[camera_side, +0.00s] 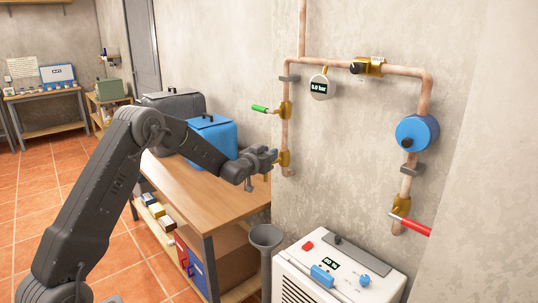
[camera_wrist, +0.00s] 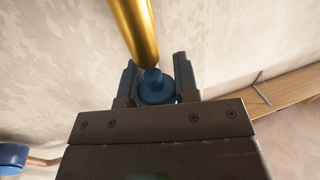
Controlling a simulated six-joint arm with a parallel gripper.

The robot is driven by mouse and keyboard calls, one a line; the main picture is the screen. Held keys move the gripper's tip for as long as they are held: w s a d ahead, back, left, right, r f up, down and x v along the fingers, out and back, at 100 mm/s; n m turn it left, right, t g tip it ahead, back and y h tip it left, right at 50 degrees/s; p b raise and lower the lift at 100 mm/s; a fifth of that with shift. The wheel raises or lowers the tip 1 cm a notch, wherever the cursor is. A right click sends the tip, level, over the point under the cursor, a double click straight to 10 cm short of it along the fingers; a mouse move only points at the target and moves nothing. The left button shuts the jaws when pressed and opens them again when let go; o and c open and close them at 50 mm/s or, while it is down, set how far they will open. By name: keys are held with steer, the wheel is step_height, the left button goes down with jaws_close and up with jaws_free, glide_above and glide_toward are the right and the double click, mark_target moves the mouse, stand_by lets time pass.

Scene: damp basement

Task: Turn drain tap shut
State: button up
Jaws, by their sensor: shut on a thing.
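A brass tap (camera_side: 284,158) sits low on the left copper pipe, just above the pipe's bottom end, and I take it as the drain tap. In the side view my gripper (camera_side: 272,158) reaches it from the left and hides its handle. In the wrist view a blue round knob (camera_wrist: 156,94) sits between the two fingers of my gripper (camera_wrist: 157,78), which is shut on it. A brass tube (camera_wrist: 134,30) runs up from the knob. I cannot tell how far the tap is turned.
A green-handled valve (camera_side: 262,109) is above; a gauge (camera_side: 319,87) reads 0.0 bar. A red-handled valve (camera_side: 410,222) and blue round device (camera_side: 416,132) are right. A funnel (camera_side: 266,238), white machine (camera_side: 300,268) and wooden bench (camera_side: 195,185) stand below. Blue case (camera_side: 212,138) is behind my arm.

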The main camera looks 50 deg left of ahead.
steer(key=shift+s+a+n+g+y, duration=0.2)
steer(key=shift+n+g+y, duration=1.75)
steer(key=shift+g+y, duration=0.15)
steer(key=shift+s+a+n+g+y, duration=0.15)
steer(key=shift+a+n+g+y, duration=0.05)
steer(key=shift+n+g+y, duration=1.9)
steer(key=shift+s+a+n+g+y, duration=0.2)
steer(key=shift+n+g+y, duration=1.75)
steer(key=shift+y, duration=0.25)
steer(key=shift+r+g, duration=0.15)
steer(key=shift+g, duration=0.2)
steer(key=o, duration=0.9)
steer(key=v, duration=1.3)
steer(key=shift+s+d, duration=0.15)
steer(key=shift+d, duration=0.25)
